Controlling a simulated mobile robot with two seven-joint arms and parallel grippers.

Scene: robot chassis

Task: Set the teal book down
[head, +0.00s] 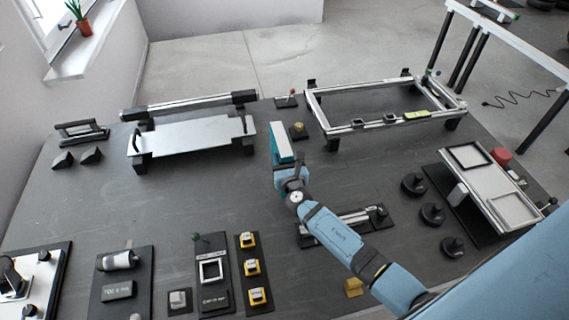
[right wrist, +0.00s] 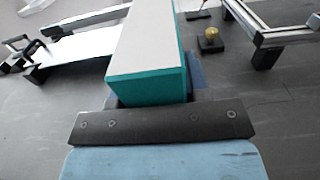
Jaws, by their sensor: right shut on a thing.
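The teal book (head: 283,143) has a teal cover and pale page edges. My right gripper (head: 287,168) is shut on its near end and holds it pointing away from me, above the dark table (head: 190,205). In the right wrist view the book (right wrist: 150,60) extends forward from the gripper (right wrist: 150,105), pages facing up. I cannot tell how high it is above the table. My left gripper is not in view.
A silver plate on black supports (head: 190,138) stands at the left, and a metal frame (head: 340,127) at the back right. A small yellow knob (head: 298,128) is just right of the book. Black knobs (head: 413,184) and a tray stand (head: 485,195) are at the right.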

